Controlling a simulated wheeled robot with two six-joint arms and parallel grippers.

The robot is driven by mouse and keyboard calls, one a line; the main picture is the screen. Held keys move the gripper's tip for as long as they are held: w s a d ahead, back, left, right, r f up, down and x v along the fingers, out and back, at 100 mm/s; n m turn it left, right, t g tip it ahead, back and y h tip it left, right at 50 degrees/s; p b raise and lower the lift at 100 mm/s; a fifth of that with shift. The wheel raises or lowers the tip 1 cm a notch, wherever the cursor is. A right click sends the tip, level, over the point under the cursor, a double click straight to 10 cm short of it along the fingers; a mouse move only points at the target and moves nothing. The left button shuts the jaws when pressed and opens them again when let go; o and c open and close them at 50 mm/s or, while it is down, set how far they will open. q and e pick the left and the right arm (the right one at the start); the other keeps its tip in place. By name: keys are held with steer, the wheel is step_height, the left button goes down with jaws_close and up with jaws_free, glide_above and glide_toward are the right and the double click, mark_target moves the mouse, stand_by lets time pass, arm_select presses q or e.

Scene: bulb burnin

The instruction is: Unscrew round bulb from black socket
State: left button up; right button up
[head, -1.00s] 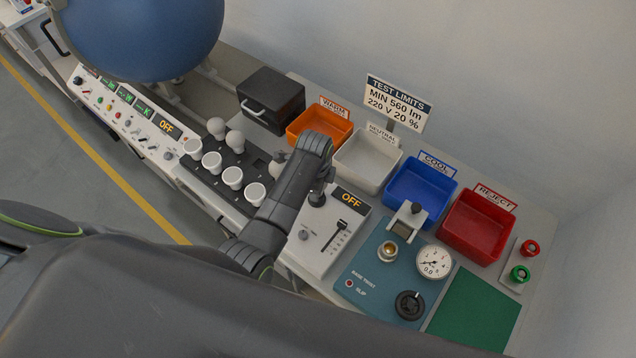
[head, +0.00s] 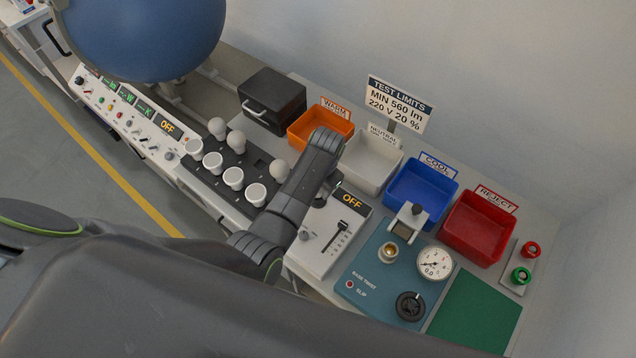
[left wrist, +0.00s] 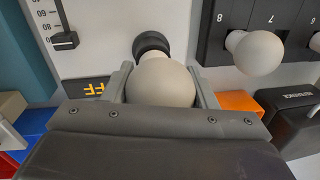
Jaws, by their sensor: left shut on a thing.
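In the left wrist view a round whitish bulb (left wrist: 161,82) sits between the two fingers of my left gripper (left wrist: 163,88), which is shut on it. The black socket (left wrist: 151,43) shows right behind the bulb, on the white panel. Bulb and socket line up and overlap in this view; I cannot tell how far the base is screwed in. In the head view my left gripper (head: 328,190) points down at the upper left part of the white OFF unit (head: 330,235), and the held bulb and socket are hidden. My right gripper is not in view.
A rack (head: 228,170) with several white bulbs stands left of the arm; one bulb (left wrist: 255,52) is close beside the gripper. Orange (head: 320,128), white (head: 367,160), blue (head: 421,195) and red (head: 476,228) bins line the back. A teal gauge panel (head: 375,275) lies to the right.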

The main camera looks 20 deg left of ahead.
arm_select(q)
steer(key=n, duration=0.4)
steer(key=shift+s+f+n+g, duration=0.1)
steer(key=shift+n+g, duration=0.2)
steer(key=shift+n, duration=0.1)
steer(key=o, duration=0.8)
steer(key=shift+o, duration=0.2)
